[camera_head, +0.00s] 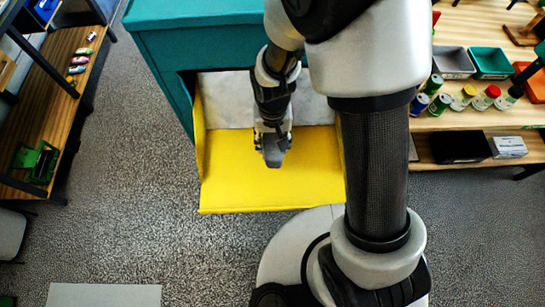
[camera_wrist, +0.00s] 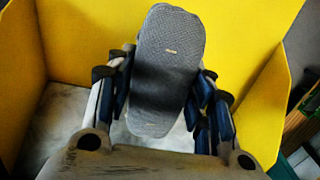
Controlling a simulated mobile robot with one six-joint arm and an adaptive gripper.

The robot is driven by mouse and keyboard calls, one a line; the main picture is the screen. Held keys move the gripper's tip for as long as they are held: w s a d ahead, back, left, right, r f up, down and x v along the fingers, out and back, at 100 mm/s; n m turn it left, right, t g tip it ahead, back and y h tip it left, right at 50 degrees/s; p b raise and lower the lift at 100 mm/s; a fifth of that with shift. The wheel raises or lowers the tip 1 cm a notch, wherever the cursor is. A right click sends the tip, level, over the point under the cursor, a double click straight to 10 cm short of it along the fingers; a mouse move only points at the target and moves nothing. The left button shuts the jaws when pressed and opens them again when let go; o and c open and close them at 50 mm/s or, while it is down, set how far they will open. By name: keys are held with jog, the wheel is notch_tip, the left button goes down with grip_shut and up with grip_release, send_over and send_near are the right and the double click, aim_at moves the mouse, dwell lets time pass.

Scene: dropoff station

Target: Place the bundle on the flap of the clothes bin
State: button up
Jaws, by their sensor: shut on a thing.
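The clothes bin (camera_head: 215,45) is a teal box with its yellow flap (camera_head: 235,190) pulled open toward me. The flap has yellow side walls and a pale back panel. My gripper (camera_head: 273,150) is over the flap, in front of the pale panel. In the wrist view, my gripper (camera_wrist: 163,95) is shut on the bundle (camera_wrist: 170,60), a grey, rounded, textured roll held between the fingers. The yellow flap (camera_wrist: 240,20) fills the background there. I cannot tell whether the bundle touches the flap.
On the right, a wooden shelf (camera_head: 465,120) holds several cans and small bins. On the left, another wooden shelf (camera_head: 70,95) holds small cans and a green item (camera_head: 38,160). The grey floor is clear left of the flap.

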notch_tip(320, 180, down, 11)
jog(key=shift+w+b, duration=0.1)
jog(key=shift+b, duration=1.05)
jog(key=shift+f, duration=0.15)
jog(key=o, duration=1.2)
jog(key=shift+c, duration=0.2)
